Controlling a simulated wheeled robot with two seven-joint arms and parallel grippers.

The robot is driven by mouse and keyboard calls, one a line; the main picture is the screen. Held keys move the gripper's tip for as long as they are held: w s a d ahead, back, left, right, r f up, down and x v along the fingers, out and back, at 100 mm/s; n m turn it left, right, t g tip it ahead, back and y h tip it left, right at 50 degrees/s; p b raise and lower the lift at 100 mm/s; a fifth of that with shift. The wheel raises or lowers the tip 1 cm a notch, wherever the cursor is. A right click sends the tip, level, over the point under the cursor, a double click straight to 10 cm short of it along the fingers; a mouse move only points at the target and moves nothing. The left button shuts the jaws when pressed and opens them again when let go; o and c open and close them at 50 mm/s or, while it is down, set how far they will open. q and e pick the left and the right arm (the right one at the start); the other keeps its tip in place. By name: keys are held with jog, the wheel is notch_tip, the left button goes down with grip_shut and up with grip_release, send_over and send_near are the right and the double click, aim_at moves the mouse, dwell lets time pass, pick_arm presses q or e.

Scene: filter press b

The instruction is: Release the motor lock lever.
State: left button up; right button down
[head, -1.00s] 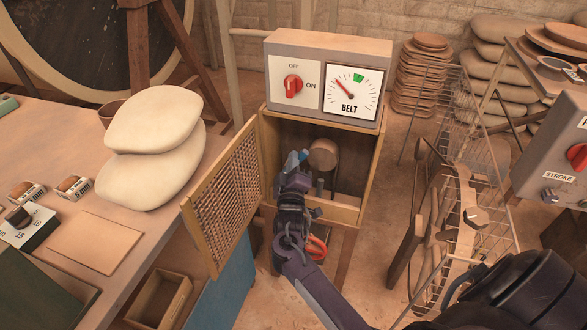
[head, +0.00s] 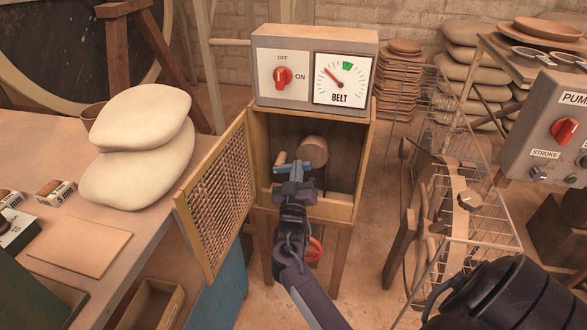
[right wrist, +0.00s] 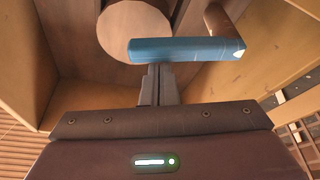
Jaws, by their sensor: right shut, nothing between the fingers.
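A blue bar, which looks like the motor lock lever (head: 288,169), is inside the open wooden cabinet (head: 341,206) under the belt panel. In the right wrist view, the blue bar (right wrist: 185,50) lies crosswise, with a brown peg (right wrist: 220,20) by its right end. My right gripper (head: 297,174) reaches into the cabinet from the front. Its fingers (right wrist: 155,72) are closed together and empty, right at the bar's lower edge; I cannot tell whether they touch it. The bar partly hides the fingertips. My left gripper is not in view.
A round wooden pulley (head: 313,150) sits behind the bar. The woven door (head: 215,195) stands open at the left. The belt panel (head: 315,75) with red switch (head: 283,76) is on top. A wire rack (head: 468,190) stands at the right.

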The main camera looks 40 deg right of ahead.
jog(key=shift+s+d+f, duration=0.15)
jog(key=shift+f, duration=0.45)
jog(key=shift+s+f, duration=0.1)
dwell(0.3)
